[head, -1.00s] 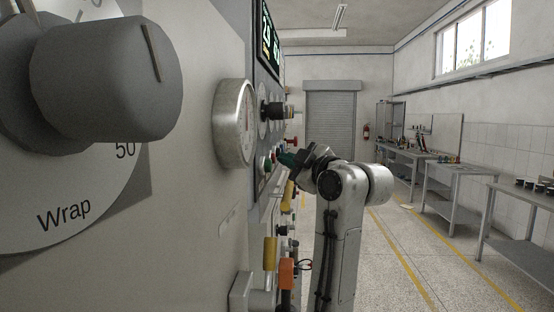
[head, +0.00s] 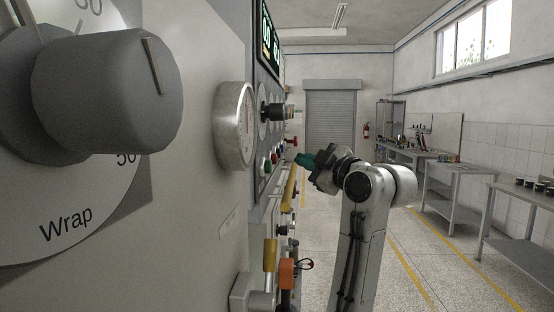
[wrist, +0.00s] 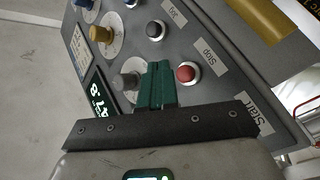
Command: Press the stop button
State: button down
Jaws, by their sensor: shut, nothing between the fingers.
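The stop button is a red round button (wrist: 186,73) in a pale ring, beside a "Stop" label (wrist: 207,55) in the wrist view. In the head view a red button (head: 274,158) shows on the machine's side panel, next to a green one (head: 267,165). My gripper (head: 305,160) has green fingertips and stands off to the right of the panel, apart from the buttons. In the wrist view the fingertips (wrist: 157,84) are together, empty, and appear just left of the red button. The area under the gripper's dark bracket is hidden.
A black button (wrist: 156,29) and grey and yellow knobs (wrist: 101,34) share the panel. A "Start" label (wrist: 258,110) lies at right. Yellow bars (head: 289,190) and a large Wrap knob (head: 110,85) stick out from the machine. The floor to the right is open, before workbenches (head: 452,168).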

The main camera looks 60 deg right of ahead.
jog(key=shift+s+d, duration=0.25)
jog(key=shift+s, duration=0.35)
jog(key=shift+s+d, duration=0.25)
jog(key=shift+s, duration=0.35)
jog(key=shift+f, duration=0.15)
